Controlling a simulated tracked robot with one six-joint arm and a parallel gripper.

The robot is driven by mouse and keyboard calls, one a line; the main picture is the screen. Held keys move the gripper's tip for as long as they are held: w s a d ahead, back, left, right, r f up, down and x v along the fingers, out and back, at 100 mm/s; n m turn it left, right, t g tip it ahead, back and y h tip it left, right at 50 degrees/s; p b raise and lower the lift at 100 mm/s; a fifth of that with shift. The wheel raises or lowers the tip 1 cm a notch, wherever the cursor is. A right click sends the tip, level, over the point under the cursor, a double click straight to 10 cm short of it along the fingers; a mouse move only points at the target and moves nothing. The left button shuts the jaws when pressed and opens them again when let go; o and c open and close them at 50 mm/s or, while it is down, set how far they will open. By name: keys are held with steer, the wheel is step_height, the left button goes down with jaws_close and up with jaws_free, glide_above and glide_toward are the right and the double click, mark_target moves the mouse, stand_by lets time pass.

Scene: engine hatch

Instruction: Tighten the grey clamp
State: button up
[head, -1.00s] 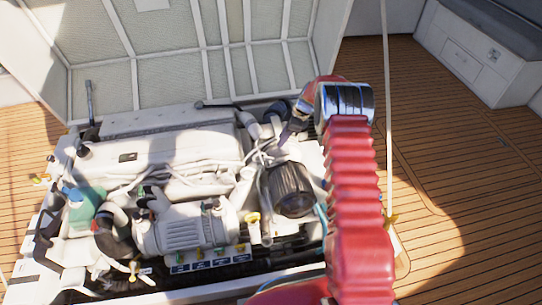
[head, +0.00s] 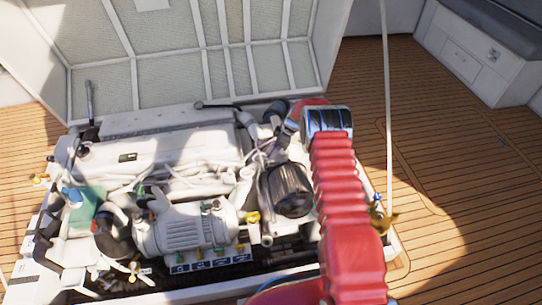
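The white engine (head: 160,160) sits in the open hatch, with hoses, pipes and a dark round filter (head: 291,190) at its right. I cannot single out the grey clamp among the small fittings; it may be hidden or too small to tell. My red ribbed arm reaches up over the right side of the engine, ending near the hoses at the back right. My gripper is mostly hidden behind the arm's end and blends with the dark hoses there. I cannot see its fingertips or whether it holds anything.
The raised hatch lid (head: 180,50) stands behind the engine. A thin pale rope (head: 387,100) hangs right of my arm, near a brass-coloured fitting (head: 381,215) at the hatch edge. The wooden deck (head: 460,200) on the right is clear. A white locker (head: 480,60) stands at the back right.

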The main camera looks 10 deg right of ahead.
mark_target(269, 161)
steer(key=shift+x, duration=1.9)
steer(key=shift+c, duration=0.4)
jaws_close()
steer(key=shift+d, duration=0.15)
